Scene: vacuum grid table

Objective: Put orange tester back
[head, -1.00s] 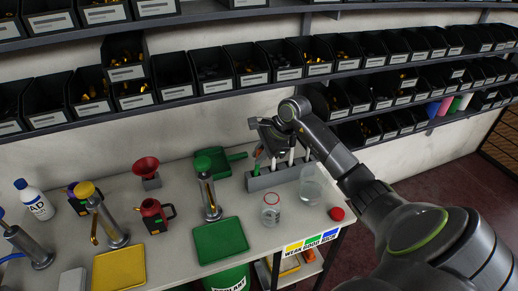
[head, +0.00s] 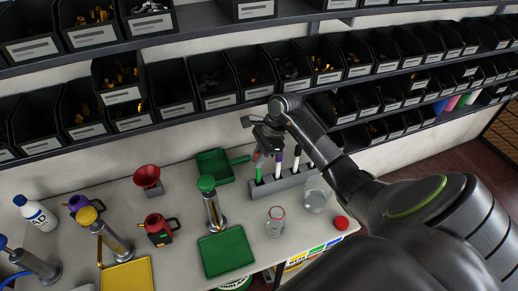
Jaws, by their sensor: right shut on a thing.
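My right gripper (head: 266,138) points down above the left part of the grey tester rack (head: 290,184) at the back right of the table. It is shut on a thin tester, which I take to be the orange tester (head: 258,157); only a small orange-tinted part shows below the fingers. A green tester (head: 258,174), a purple and white tester (head: 279,165) and a white tester (head: 296,160) stand upright in the rack. I cannot tell whether the held tester touches the rack. My left gripper is not in view.
A glass jar (head: 276,222), a clear beaker (head: 315,197) and a red cap (head: 341,223) are in front of the rack. A green tray (head: 225,254) and a green-topped pump (head: 212,205) stand left. Shelves of black bins (head: 215,92) rise close behind the gripper.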

